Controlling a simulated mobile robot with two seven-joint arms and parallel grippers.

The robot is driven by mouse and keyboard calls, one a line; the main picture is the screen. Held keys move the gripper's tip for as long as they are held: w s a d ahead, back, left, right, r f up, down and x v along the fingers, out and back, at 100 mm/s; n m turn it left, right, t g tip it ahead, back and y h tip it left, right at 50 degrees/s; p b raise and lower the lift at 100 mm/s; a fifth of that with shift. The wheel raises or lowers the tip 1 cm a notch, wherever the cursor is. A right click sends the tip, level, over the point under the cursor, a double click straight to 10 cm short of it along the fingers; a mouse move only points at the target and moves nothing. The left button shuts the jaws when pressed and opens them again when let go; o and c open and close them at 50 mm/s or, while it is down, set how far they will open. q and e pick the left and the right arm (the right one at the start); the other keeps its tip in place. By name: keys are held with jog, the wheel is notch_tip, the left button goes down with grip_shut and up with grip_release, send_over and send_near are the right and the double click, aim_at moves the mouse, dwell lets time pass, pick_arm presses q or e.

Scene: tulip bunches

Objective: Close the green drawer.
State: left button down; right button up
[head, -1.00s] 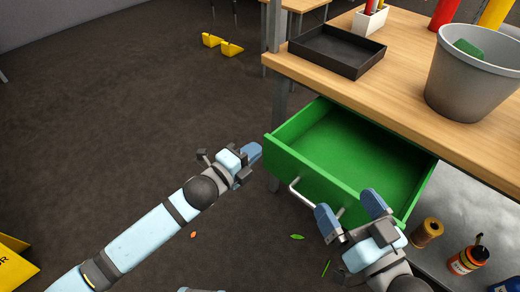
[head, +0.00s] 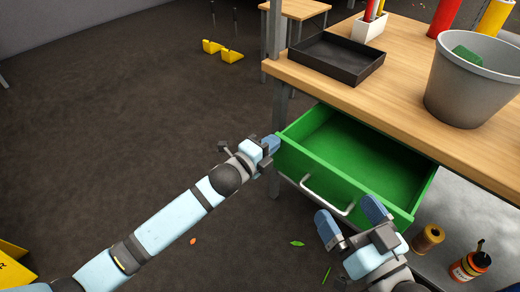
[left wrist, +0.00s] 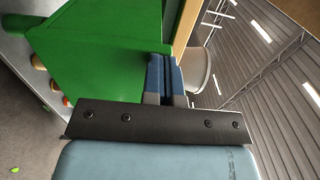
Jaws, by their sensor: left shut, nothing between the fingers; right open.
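The green drawer (head: 345,160) stands partly open under the wooden tabletop, and its inside looks empty. A silver bar handle (head: 328,196) is on its front. My left gripper (head: 272,143) is shut and empty, with its fingertips at the left end of the drawer front and seemingly against it. In the left wrist view, its blue fingers (left wrist: 166,75) lie together beside the green drawer (left wrist: 100,45); the exact contact is hidden. My right gripper (head: 350,210) is open and empty in front of the right part of the drawer front, near the handle.
On the wooden table (head: 395,95) stand a black tray (head: 337,58), a grey bucket (head: 470,85) and a white holder (head: 369,27). Bottles (head: 470,265) stand right of my right gripper. Yellow objects (head: 222,51) lie on the floor. Floor to the left is open.

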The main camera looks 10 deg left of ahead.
aim_at(291, 128)
pick_arm(q)
jog(key=x, duration=0.8)
jog(key=shift+r, duration=0.1)
jog(key=b+x, duration=0.1)
jog(key=x, duration=0.9)
jog(key=shift+r, duration=0.2)
pick_arm(e)
jog(key=shift+s+a+f+g, duration=0.15)
jog(key=shift+f+g, duration=0.15)
jog(key=shift+f, duration=0.35)
